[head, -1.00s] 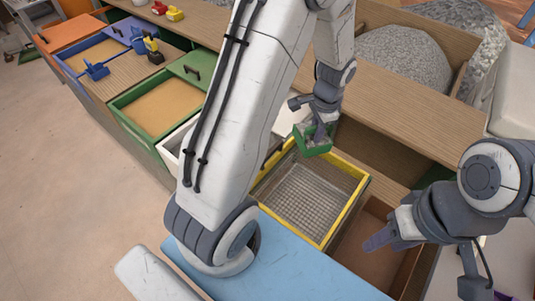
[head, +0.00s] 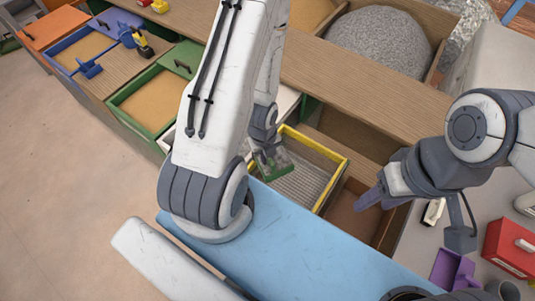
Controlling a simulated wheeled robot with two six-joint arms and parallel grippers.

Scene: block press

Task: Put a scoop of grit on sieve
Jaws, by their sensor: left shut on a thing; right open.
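The yellow-framed sieve (head: 316,146) with a wire mesh bottom sits in the middle of the head view. My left gripper (head: 268,150) is shut on a small green scoop (head: 275,168), which is over the left part of the sieve. The scoop looks tilted, and whether grit is in it is hard to tell. A large heap of grey grit (head: 380,42) lies in a wooden bin at the top. My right gripper (head: 370,196) is open and empty, right of the sieve above an open brown compartment. My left arm hides the area left of the sieve.
A blue panel (head: 290,240) lies in front of the sieve. Green (head: 155,100) and blue (head: 95,55) framed sand trays stand at the left. A red box (head: 512,248) and a purple object (head: 452,268) are at the lower right. A wooden ledge runs behind the sieve.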

